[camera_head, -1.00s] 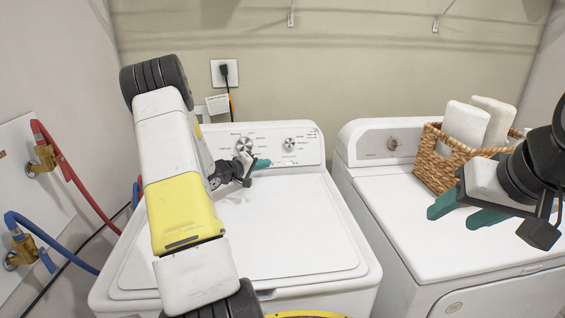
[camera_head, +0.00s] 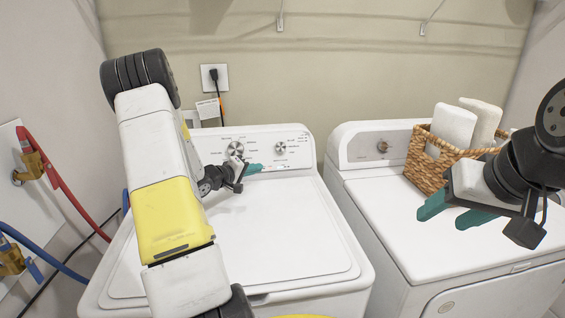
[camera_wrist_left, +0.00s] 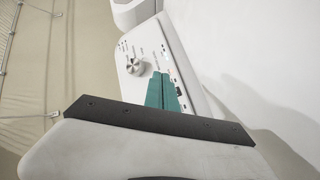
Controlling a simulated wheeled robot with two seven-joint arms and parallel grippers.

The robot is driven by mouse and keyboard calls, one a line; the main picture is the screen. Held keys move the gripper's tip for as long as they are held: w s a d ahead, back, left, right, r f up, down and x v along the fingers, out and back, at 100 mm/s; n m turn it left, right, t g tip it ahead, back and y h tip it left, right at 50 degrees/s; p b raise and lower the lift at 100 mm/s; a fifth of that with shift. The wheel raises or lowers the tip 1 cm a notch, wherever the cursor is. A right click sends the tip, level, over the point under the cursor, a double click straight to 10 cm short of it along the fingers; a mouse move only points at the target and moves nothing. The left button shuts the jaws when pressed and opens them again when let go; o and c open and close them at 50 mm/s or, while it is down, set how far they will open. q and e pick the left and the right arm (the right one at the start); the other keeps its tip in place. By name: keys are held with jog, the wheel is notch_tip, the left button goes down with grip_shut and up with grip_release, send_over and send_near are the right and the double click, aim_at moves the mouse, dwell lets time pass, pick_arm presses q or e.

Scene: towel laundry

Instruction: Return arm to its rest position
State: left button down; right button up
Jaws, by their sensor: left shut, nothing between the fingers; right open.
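My left gripper (camera_head: 254,168) is at the back of the left washing machine (camera_head: 290,240), in front of its control panel (camera_head: 262,146). Its teal fingers are together with nothing between them. They also show in the left wrist view (camera_wrist_left: 162,92), with the panel's knob (camera_wrist_left: 134,66) beyond them. I cannot tell whether the fingers touch the machine. My right gripper (camera_head: 455,213) is open and empty, over the top of the right-hand white machine (camera_head: 400,225), in front of the wicker basket (camera_head: 430,168).
The basket holds rolled white towels (camera_head: 453,127) at the back of the right machine. A red hose (camera_head: 65,190) and a blue hose (camera_head: 40,250) run along the left wall. An outlet with a plug (camera_head: 214,77) is on the back wall. The washer lid is clear.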

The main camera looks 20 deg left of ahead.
pick_arm(q)
jog(key=s+d+r+m+g+h, duration=0.1)
jog(key=s+d+r+m+g, duration=0.1)
jog(key=s+d+r, duration=0.35)
jog(key=s+d+r+m+g+h, duration=0.2)
jog(key=s+d+r+m+g, duration=0.1)
jog(key=d, duration=0.5)
jog(key=s+d+r+m+g+h, duration=0.1)
jog(key=s+d+r+m+g, duration=0.1)
jog(key=s+d+r, duration=0.4)
jog(key=s+d+r+m+g+y, duration=0.1)
jog(key=s+d+m+g+y, duration=0.3)
jog(key=s, duration=0.6)
jog(key=s+a+t+y, duration=0.1)
jog(key=s+a, duration=0.1)
jog(key=s, duration=0.3)
jog(key=s+a+r+n+t+y, duration=0.1)
jog(key=s+t+y, duration=0.1)
jog(key=s, duration=0.3)
jog(key=shift+s+a+r, duration=0.3)
jog(key=shift+s+a, duration=0.05)
jog(key=shift+a, duration=0.05)
